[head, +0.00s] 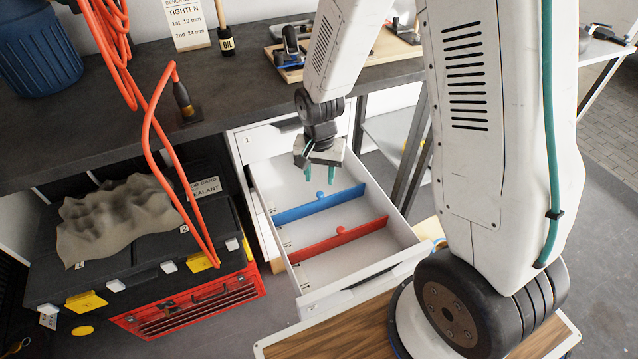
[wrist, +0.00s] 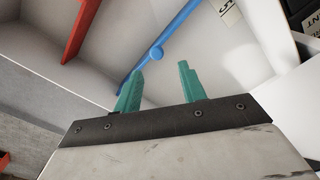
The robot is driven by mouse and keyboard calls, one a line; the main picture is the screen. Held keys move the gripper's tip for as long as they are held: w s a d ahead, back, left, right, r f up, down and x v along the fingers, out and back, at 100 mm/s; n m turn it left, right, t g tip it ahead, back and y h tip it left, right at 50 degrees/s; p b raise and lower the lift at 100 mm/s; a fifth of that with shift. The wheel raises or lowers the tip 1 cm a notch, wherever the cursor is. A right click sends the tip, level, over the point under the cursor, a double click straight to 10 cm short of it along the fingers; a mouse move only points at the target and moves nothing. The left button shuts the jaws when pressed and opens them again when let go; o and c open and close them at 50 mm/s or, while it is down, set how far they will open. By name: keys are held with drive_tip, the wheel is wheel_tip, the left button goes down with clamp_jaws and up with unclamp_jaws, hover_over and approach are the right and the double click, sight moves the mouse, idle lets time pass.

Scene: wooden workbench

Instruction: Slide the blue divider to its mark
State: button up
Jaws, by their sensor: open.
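The blue divider (head: 318,205) stands across the open white drawer (head: 268,190), with a small round knob on its top edge. It also shows in the wrist view (wrist: 178,28), with its knob just beyond my fingertips. The red divider (head: 338,240) stands nearer the drawer front; part of it shows at the upper left of the wrist view (wrist: 80,32). My gripper (head: 320,174) has teal fingers, open and empty, above the drawer behind the blue divider. Small marks line the drawer's left wall, too small to read in the head view. A label (wrist: 230,12) is partly visible in the wrist view.
The dark bench top (head: 130,85) overhangs behind the drawer. A black toolbox (head: 120,265) with a grey cloth (head: 115,215) stands left of it. An orange hose (head: 150,130) hangs at the left. A wooden board (head: 330,335) lies in front.

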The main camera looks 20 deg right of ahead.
drive_tip(key=shift+r, duration=1.4)
drive_tip(key=shift+s, duration=0.15)
drive_tip(key=s+d+r+n, duration=0.1)
drive_tip(key=s+r+n, duration=0.2)
drive_tip(key=s+r, duration=0.8)
drive_tip(key=s+d+r+n+t, duration=0.1)
drive_tip(key=s+r+n, duration=0.3)
drive_tip(key=s+r, duration=0.7)
drive_tip(key=shift+s+d+r, duration=0.4)
drive_tip(key=shift+d+r, duration=0.1)
drive_tip(key=shift+r, duration=1)
